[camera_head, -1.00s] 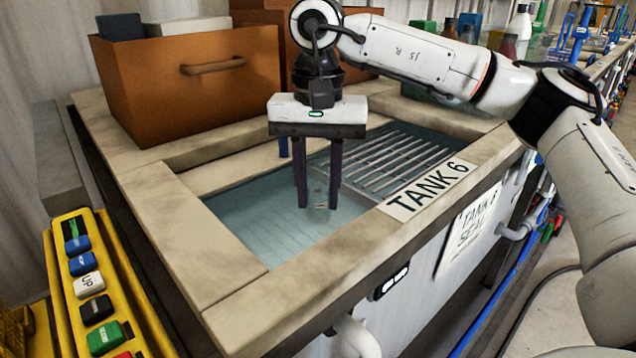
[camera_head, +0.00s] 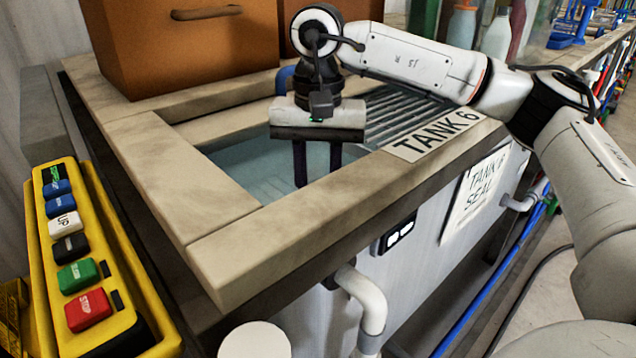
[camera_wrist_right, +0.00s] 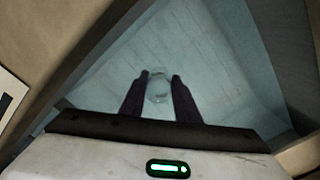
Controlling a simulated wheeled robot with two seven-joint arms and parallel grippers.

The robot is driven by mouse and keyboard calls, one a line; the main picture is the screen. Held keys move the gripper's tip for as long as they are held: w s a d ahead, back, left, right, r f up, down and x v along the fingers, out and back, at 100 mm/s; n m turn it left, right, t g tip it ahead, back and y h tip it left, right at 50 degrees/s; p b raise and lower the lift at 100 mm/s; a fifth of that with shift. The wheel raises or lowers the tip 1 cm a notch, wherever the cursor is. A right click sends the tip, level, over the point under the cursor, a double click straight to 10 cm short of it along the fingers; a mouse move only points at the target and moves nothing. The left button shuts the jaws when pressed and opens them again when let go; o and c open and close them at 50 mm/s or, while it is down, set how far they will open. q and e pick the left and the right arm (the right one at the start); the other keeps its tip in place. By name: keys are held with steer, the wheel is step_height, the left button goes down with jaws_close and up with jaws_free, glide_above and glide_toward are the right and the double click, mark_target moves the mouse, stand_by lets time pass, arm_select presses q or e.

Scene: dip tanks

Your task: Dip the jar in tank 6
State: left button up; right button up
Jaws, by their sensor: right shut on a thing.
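Tank 6 (camera_head: 240,240) is a basin with a pale stone rim, blue-grey inside, with a "TANK 6" label (camera_head: 436,136) on its front rim. My right gripper (camera_head: 316,184) reaches down into the basin, its fingertips partly hidden behind the front rim in the head view. In the right wrist view, my right gripper (camera_wrist_right: 159,78) is shut on a small clear glass jar (camera_wrist_right: 159,90) between its two dark fingers. The jar is hidden in the head view. I cannot tell how deep it sits in the liquid. My left gripper is not in view.
A slatted metal rack (camera_head: 402,112) covers the right part of the basin. A brown drawer box (camera_head: 180,45) stands on the back rim. A yellow control panel (camera_head: 95,275) with coloured buttons is at left. A white pipe (camera_head: 365,300) sticks out in front.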

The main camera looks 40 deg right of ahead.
steer(key=shift+f+b, duration=1.1)
steer(key=shift+f, duration=1)
steer(key=shift+r, duration=0.15)
stand_by(0.4)
